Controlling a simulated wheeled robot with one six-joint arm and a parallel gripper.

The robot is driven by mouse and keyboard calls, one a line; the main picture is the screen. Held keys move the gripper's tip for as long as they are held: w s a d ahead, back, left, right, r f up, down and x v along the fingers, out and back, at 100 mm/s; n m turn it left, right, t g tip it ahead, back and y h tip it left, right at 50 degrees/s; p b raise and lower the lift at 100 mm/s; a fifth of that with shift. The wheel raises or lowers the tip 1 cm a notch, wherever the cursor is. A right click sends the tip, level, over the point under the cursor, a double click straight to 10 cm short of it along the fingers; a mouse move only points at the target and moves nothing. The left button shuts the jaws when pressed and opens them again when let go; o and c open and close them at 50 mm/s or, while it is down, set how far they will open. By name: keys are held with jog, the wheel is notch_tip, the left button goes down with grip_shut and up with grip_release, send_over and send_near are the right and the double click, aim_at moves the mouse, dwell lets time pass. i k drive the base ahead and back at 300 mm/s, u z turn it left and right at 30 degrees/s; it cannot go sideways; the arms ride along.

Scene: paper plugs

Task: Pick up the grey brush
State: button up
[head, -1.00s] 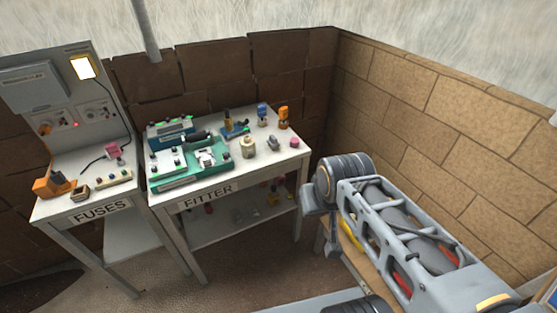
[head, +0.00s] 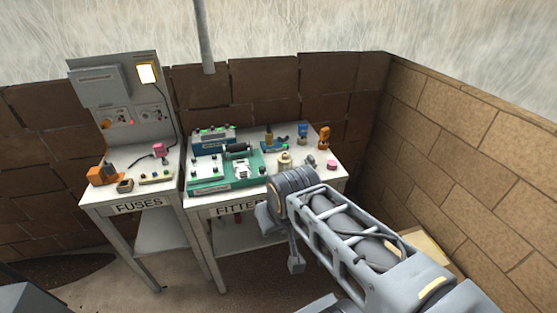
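I cannot pick out a grey brush for certain. A small grey item (head: 309,160) stands at the right of the FITTER table (head: 340,178), but it is too small to tell whether it is the brush. My arm reaches in from the lower right, and its end covers the table's front right part. My gripper (head: 295,264) seems to be the small grey part hanging below the arm, in front of the table and apart from the items on top. Its fingers are not clear, and nothing is seen held in it.
The FITTER table holds a green tray (head: 215,183), a blue box (head: 212,139), a cream bottle (head: 285,160), an orange item (head: 323,138) and a pink piece (head: 331,165). The FUSES table (head: 100,197) stands at left. Brick walls close the back and right. Floor is open in front.

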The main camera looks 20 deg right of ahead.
aim_at(311, 160)
jog(key=u, duration=0.25)
jog(key=i, duration=0.75)
jog(key=z, duration=0.8)
jog(key=i, duration=0.5)
jog(key=z, duration=0.6)
